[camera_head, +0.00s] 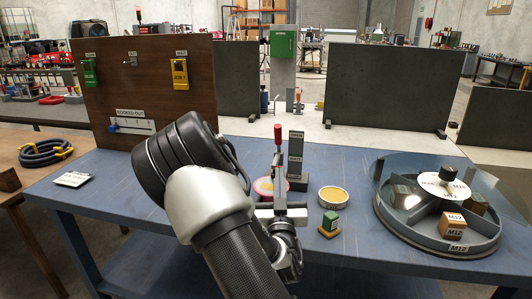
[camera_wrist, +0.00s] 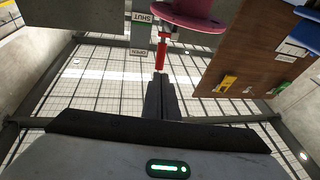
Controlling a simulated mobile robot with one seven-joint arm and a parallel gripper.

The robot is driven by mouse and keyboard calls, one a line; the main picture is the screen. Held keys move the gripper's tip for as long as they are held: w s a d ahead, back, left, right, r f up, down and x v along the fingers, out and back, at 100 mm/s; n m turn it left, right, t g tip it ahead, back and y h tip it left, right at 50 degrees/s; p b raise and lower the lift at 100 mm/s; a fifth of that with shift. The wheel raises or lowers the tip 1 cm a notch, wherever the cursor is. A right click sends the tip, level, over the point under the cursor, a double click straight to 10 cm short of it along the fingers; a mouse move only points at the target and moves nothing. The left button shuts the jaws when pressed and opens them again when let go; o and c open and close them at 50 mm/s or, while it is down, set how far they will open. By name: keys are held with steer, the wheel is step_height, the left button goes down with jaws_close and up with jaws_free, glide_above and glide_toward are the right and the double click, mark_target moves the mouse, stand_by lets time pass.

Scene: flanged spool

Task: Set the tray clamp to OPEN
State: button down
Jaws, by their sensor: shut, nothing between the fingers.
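The tray clamp's red-handled lever (camera_head: 278,134) stands upright in the head view, in front of a dark plate (camera_head: 296,158) labelled OPEN above and SHUT below. The red grip appears level with the OPEN label there. In the wrist view the red grip (camera_wrist: 161,52) is beside the OPEN label (camera_wrist: 136,52), with the SHUT label (camera_wrist: 141,17) farther up the picture. My gripper (camera_wrist: 158,82) is shut and empty, its fingertips just short of the grip's end in the picture; contact cannot be told. In the head view my gripper (camera_head: 280,190) partly hides the clamp's base and a pink flanged spool (camera_head: 264,187).
A round yellow-topped dish (camera_head: 333,196) and a green-and-brass block (camera_head: 329,223) stand right of my gripper. A clear-covered carousel (camera_head: 440,240) fills the table's right side. A brown panel (camera_head: 145,85) stands at the left.

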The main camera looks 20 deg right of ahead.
mark_target(280, 134)
steer(key=shift+w+d, duration=0.1)
steer(key=x, duration=1.4)
steer(key=shift+r, duration=0.2)
steer(key=shift+w+d+r+g+p, duration=0.25)
steer(key=shift+r+g+p, duration=0.4)
steer(key=shift+p, duration=0.55)
steer(key=w+d+g+y+p, duration=0.1)
steer(key=g+p, duration=0.1)
steer(key=p, duration=0.1)
steer(key=w+d+r+m+g+y+p, duration=0.1)
steer(key=w+g+p, duration=0.1)
steer(key=w+d+g+y+p, duration=0.1)
steer(key=g+p, duration=0.1)
steer(key=p, duration=0.1)
steer(key=shift+w+d+r+m+p, duration=0.1)
steer(key=shift+w+r+m+p, duration=0.15)
steer(key=shift+r+m+p, duration=0.05)
steer(key=shift+w+d+f+g+p, duration=0.1)
steer(key=shift+w+f+g+p, duration=0.15)
steer(key=shift+w+p, duration=0.1)
steer(key=shift+s+r, duration=0.1)
